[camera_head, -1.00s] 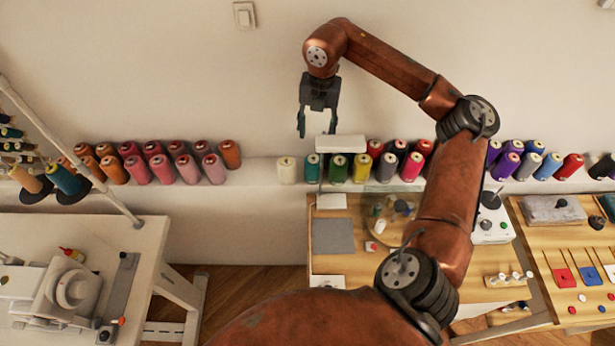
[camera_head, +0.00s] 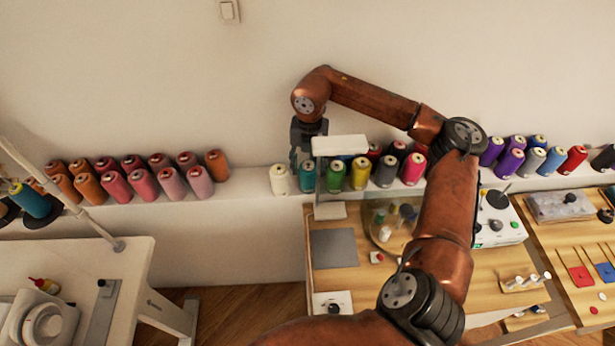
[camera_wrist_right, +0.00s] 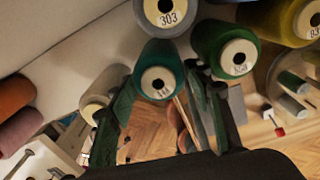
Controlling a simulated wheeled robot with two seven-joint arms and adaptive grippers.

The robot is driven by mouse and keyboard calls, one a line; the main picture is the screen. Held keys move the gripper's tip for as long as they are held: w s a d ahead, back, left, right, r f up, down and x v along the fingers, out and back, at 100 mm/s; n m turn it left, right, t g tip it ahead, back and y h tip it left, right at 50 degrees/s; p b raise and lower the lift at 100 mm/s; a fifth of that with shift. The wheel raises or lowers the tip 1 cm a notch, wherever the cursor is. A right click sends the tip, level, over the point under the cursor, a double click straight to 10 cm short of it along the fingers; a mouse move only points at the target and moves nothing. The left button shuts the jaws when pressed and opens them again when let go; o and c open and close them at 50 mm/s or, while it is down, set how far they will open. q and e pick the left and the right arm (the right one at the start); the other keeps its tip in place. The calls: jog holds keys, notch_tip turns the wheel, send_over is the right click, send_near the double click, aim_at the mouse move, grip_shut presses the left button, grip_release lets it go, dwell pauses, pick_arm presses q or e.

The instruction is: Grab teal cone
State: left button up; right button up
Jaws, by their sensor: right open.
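The teal cone (camera_head: 307,178) stands upright on the wall ledge, between a cream cone and a green cone. It also shows in the right wrist view (camera_wrist_right: 158,55), end-on with a pale core. My right gripper (camera_head: 305,155) is open and just above the teal cone in the head view, partly hidden by a white machine head. In the right wrist view its two fingers (camera_wrist_right: 160,85) lie to either side of the teal cone's near end. Whether they touch it I cannot tell. My left gripper is not in view.
The cream cone (camera_head: 280,179) and green cone (camera_head: 336,176) stand close on both sides. The white machine head (camera_head: 340,145) is just right of my gripper. More cones line the ledge to the right and left. A wooden table (camera_head: 335,275) stands below.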

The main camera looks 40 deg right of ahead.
notch_tip(320, 180, down, 5)
jog(key=shift+f+b, duration=0.1)
jog(key=shift+b, duration=0.5)
jog(key=shift+c, duration=0.2)
jog(key=c, duration=0.9)
jog(key=shift+o, duration=0.2)
jog(key=shift+r, duration=0.2)
